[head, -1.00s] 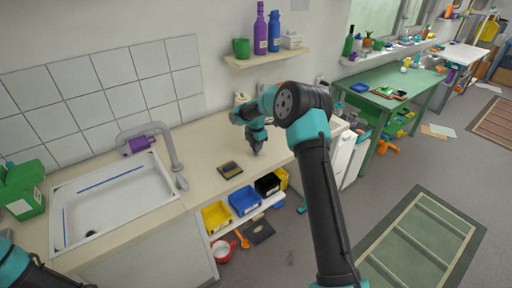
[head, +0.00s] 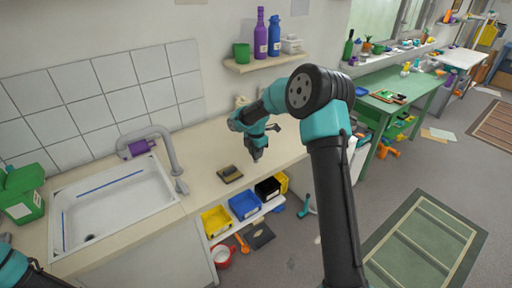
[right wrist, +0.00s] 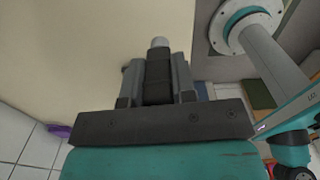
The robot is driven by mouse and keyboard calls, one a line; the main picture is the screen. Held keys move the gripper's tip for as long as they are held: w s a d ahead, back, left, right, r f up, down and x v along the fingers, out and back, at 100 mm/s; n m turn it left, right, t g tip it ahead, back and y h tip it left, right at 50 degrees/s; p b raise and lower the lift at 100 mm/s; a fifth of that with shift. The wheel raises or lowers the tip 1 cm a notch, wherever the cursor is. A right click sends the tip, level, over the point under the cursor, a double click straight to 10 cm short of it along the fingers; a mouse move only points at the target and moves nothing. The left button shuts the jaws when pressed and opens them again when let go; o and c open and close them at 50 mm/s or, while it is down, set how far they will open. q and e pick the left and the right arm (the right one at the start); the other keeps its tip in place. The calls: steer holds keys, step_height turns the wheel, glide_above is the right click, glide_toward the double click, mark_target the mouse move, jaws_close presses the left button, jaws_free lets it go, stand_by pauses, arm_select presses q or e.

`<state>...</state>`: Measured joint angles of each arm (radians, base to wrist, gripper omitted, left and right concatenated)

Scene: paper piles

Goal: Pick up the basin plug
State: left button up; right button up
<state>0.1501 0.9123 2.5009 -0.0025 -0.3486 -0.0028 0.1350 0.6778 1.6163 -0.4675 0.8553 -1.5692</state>
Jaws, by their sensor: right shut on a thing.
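My right gripper (head: 256,158) points down over the counter, to the right of the sink. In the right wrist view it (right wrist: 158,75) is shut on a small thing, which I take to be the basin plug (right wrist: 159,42). Only a rounded light grey end of it shows past the fingertips, and the rest is hidden between the fingers. In the head view the plug is too small and covered to make out. Of my left arm only links show at the lower left corner, and its gripper is out of view.
The white sink (head: 150,205) with its grey tap (head: 172,160) is at the left. A dark pad (head: 230,174) lies on the counter left of my right gripper. Yellow (head: 216,221), blue (head: 244,203) and black bins (head: 268,187) stand below the counter's front edge.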

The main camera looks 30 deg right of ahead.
steer(key=s+a, duration=0.4)
steer(key=s, duration=0.4)
steer(key=shift+a+r, duration=0.35)
steer(key=shift+r, duration=0.1)
steer(key=shift+w, duration=0.1)
stand_by(1.1)
steer(key=w+a+r+m, duration=0.1)
steer(key=a+r+m, duration=0.1)
steer(key=a+m, duration=1.2)
steer(key=m, duration=0.9)
steer(key=shift+w+a+r, duration=0.25)
steer(key=shift+w+r, duration=0.1)
steer(key=shift+r, duration=0.05)
